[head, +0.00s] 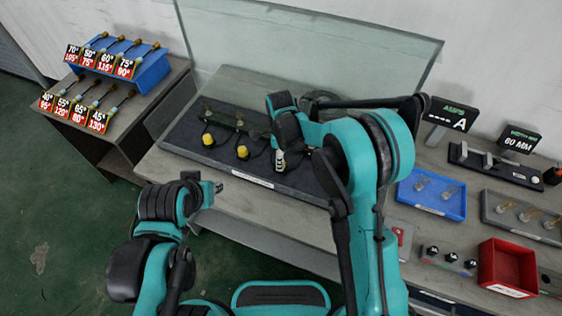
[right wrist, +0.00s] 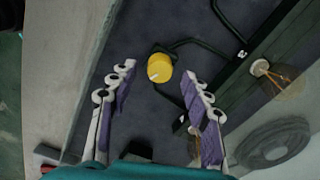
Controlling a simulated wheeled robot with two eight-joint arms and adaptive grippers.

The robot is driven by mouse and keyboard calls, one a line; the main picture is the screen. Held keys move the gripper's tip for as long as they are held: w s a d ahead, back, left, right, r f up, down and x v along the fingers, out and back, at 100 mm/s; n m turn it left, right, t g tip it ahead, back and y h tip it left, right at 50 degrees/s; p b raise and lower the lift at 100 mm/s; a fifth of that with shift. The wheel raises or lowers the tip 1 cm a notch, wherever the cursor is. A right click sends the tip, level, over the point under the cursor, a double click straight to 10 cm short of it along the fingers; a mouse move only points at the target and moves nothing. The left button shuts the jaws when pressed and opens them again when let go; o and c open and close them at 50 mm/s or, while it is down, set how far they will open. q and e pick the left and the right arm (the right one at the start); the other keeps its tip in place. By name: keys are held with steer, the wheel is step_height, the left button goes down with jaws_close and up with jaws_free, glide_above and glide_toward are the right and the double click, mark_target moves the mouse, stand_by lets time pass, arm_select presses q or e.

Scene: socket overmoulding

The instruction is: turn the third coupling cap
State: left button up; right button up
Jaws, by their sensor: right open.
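Two yellow coupling caps, the left one (head: 207,139) and the middle one (head: 242,151), stand on the dark board (head: 185,143) in the head view. My right gripper (head: 280,160) points down at the board, to the right of both. In the right wrist view a yellow cap (right wrist: 160,67) with a white mark lies between and just beyond the open fingers (right wrist: 158,78), with a gap on each side. This cap is hidden by my arm in the head view. My left gripper (head: 219,187) is by the bench's front edge, away from the caps; its jaws are too small to read.
A clear screen (head: 310,45) stands behind the board. At the left, a blue rack (head: 145,75) holds tools with angle labels. At the right are a blue tray (head: 432,207) and a red bin (head: 507,265). Dark hoses (right wrist: 190,43) run beside the cap.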

steer(key=shift+f, duration=1.1)
jaws_close()
steer(key=shift+n, duration=0.3)
steer(key=n+b, duration=0.1)
steer(key=n, duration=0.3)
steer(key=n+b, duration=0.1)
steer(key=n, duration=0.5)
steer(key=shift+n, duration=0.3)
steer(key=n, duration=0.5)
steer(key=shift+n+b, duration=0.3)
steer(key=shift+b, duration=0.05)
steer(key=n, duration=0.5)
steer(key=shift+n, duration=0.3)
